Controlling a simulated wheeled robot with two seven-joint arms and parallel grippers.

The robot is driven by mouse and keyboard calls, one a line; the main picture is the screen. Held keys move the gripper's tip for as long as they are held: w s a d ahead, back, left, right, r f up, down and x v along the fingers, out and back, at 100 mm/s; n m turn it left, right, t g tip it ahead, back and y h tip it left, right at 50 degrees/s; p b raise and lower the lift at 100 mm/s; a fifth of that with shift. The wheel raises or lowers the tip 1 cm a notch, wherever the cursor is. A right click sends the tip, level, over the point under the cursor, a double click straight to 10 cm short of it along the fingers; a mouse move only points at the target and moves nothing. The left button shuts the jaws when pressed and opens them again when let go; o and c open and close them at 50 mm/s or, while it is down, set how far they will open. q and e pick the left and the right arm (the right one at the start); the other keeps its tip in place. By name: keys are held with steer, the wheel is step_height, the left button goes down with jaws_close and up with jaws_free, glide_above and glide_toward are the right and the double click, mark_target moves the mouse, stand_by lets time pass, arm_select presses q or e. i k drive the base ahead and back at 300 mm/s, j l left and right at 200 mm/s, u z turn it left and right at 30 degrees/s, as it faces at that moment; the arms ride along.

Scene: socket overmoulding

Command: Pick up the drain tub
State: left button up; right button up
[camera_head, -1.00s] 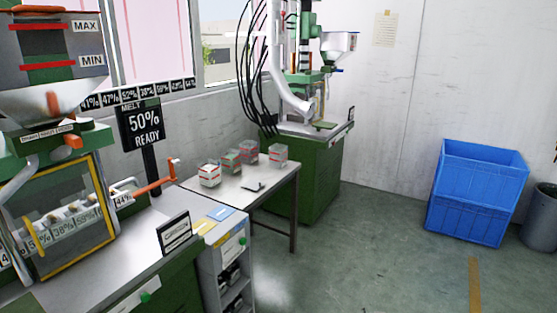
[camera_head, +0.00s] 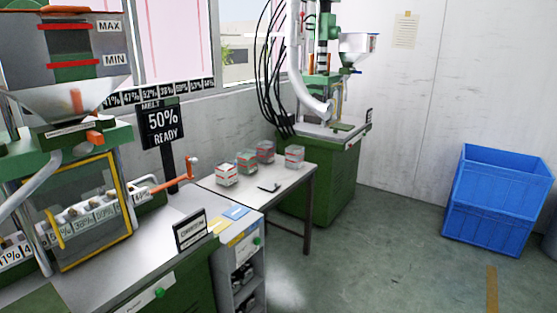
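I cannot pick out a thing that is plainly the drain tub. Neither of my grippers is in view. The moulding machine at the left has a grey hopper (camera_head: 66,65) marked MAX and MIN. Below it is a yellow-framed guard window (camera_head: 85,215) with a row of percent-labelled pieces behind it. An orange-handled lever (camera_head: 160,184) sticks out to the right of the window. A black sign (camera_head: 162,124) reads 50% READY.
Stacked blue crates (camera_head: 490,225) stand at the right wall. A grey shelf unit (camera_head: 238,262) is at front. The floor (camera_head: 390,260) between is clear.

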mark_target(294, 154)
steer(key=i+l+u, duration=0.1)
steer(key=i+u, duration=0.15)
steer(key=u, duration=0.25)
steer(key=i+l+u, duration=0.2)
steer(key=u, duration=0.3)
steer(key=i+l+u, duration=0.2)
steer(key=i+l, duration=0.2)
steer(key=l, duration=0.25)
steer(key=i+l+u, duration=0.1)
steer(key=l, duration=0.25)
steer(key=i+l+u, duration=0.25)
steer(key=i+l, duration=0.15)
steer(key=l, duration=0.35)
steer(key=i+l+u, duration=0.1)
steer(key=l, duration=0.3)
steer(key=i+l, duration=0.15)
steer(key=l, duration=0.25)
steer(key=i+l, duration=0.15)
steer(key=l, duration=0.25)
steer(key=i+l, duration=0.15)
steer(key=l, duration=0.25)
steer(key=i+l, duration=0.15)
steer(key=l, duration=0.2)
steer(key=i+l, duration=0.15)
steer(key=l, duration=0.25)
steer(key=i+l, duration=0.15)
steer(key=l, duration=0.25)
